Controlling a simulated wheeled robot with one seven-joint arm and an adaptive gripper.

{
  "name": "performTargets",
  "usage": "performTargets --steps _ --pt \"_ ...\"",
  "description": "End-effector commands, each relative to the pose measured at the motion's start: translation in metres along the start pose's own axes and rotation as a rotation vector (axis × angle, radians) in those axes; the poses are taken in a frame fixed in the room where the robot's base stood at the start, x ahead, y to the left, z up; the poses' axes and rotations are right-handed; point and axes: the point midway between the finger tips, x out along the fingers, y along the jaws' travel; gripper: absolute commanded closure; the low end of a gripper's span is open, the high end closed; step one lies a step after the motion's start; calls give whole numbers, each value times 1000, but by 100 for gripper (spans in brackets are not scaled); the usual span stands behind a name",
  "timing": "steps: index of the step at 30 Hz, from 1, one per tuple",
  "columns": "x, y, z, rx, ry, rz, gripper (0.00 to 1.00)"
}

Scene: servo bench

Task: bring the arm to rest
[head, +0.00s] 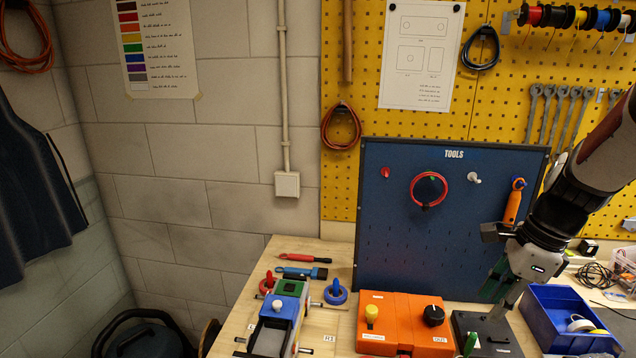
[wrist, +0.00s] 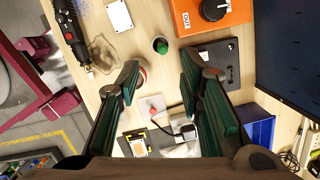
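My gripper (head: 500,296) hangs at the right of the head view, pointing down above a black plate (head: 490,338). In the wrist view my gripper (wrist: 158,80) has its two green-padded fingers wide apart. Nothing is held between them. A green round-topped piece (wrist: 161,46) shows on the bench beyond the fingertips, and a red and white round thing (wrist: 142,74) is partly hidden by the left finger. My arm comes in from the right edge of the head view.
An orange box (head: 400,325) with knobs stands left of my gripper; a blue bin (head: 565,318) stands right. The blue tool panel (head: 400,240) rises behind. A blue and green device (head: 280,312) stands at the bench's left. A dark rotary tool (wrist: 72,30) lies near the bench edge.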

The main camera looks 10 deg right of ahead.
Motion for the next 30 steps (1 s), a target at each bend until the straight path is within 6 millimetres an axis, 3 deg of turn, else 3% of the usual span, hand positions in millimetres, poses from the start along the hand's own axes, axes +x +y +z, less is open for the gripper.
performTargets --steps 9,15,21,24,30 --pt "-60 65 73 -799 75 -116 66" --pt "-87 117 100 -1350 168 -188 66" --pt "-104 162 111 -1821 286 -248 66" --pt "-107 176 111 -1976 336 -264 66" --pt "-110 186 111 -2105 382 -274 66"
